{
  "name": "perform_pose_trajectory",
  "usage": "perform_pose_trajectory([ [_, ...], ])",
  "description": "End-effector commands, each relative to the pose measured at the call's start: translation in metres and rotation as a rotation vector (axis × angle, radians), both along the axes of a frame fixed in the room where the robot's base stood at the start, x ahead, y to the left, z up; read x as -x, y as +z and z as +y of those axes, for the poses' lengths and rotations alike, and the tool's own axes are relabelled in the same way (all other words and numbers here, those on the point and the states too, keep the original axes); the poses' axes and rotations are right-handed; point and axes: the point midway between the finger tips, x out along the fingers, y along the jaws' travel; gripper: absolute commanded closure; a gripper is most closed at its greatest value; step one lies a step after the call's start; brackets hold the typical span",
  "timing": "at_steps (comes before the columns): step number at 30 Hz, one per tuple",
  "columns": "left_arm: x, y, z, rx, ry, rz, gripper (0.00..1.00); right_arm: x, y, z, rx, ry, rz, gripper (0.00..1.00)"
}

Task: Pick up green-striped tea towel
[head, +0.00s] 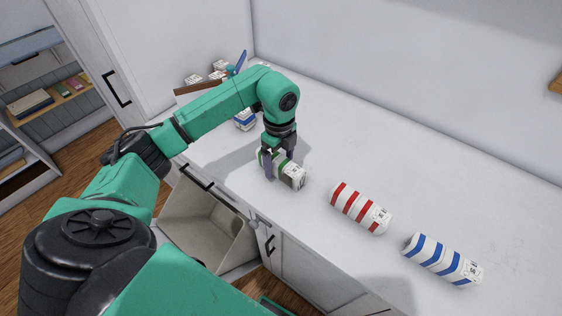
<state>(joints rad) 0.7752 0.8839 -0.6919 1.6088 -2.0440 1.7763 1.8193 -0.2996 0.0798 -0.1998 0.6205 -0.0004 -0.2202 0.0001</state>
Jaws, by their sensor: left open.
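The green-striped tea towel (292,176) is a white roll with dark green bands, lying on the white counter near its front edge. My left gripper (270,170) points down over the towel's left part, with a finger in front of its near side. The gripper is open. The fingers and wrist hide part of the towel, and I cannot tell whether they touch it. My right gripper is not in view.
A red-striped roll (360,208) and a blue-striped roll (443,260) lie to the right on the counter (400,150). Another blue-striped roll (245,120) and a brown box (196,91) are behind my left arm. Below the counter's front is an open beige bin (195,228).

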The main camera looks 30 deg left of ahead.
Motion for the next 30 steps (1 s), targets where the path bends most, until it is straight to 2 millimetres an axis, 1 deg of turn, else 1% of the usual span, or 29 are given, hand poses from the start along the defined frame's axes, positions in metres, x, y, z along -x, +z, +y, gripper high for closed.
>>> perform_pose_trajectory([
  [1, 0.001, -0.004, 0.0, 0.001, -0.001, 0.002, 0.09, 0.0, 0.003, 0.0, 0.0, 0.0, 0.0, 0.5],
  [3, 0.0, -0.007, 0.0, 0.001, -0.001, 0.0, 0.09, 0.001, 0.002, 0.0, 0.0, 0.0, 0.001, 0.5],
  [7, 0.0, -0.008, 0.0, 0.0, -0.001, -0.001, 0.09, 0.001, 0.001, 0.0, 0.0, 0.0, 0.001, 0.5],
  [8, 0.0, -0.008, 0.0, 0.0, -0.001, -0.001, 0.16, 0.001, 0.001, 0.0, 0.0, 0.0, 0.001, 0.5],
  [9, 0.0, -0.008, 0.0, 0.0, -0.001, -0.001, 0.32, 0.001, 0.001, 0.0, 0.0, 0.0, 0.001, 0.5],
  [11, 0.0, -0.008, 0.0, 0.0, -0.001, -0.001, 0.55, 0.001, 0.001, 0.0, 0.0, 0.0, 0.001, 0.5],
  [12, 0.0, -0.008, 0.0, 0.0, -0.001, -0.001, 0.7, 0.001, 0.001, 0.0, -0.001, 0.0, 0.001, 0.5],
  [14, 0.0, -0.008, 0.0, 0.0, -0.001, -0.001, 0.93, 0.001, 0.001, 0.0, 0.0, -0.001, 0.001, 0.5],
  [15, 0.0, -0.007, -0.001, 0.001, -0.001, -0.001, 1.0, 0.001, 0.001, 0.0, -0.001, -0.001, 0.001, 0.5],
  [22, 0.0, -0.006, 0.0, 0.001, -0.001, -0.001, 1.0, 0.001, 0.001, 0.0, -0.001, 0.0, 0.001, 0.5],
  [25, -0.001, -0.001, 0.0, 0.0, 0.0, -0.002, 1.0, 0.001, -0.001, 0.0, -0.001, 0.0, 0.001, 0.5],
  [28, -0.001, 0.012, 0.0, 0.001, 0.0, -0.005, 1.0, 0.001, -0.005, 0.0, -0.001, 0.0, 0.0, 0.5],
  [30, -0.001, 0.027, -0.001, 0.0, -0.001, -0.007, 1.0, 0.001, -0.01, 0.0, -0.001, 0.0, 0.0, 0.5],
])
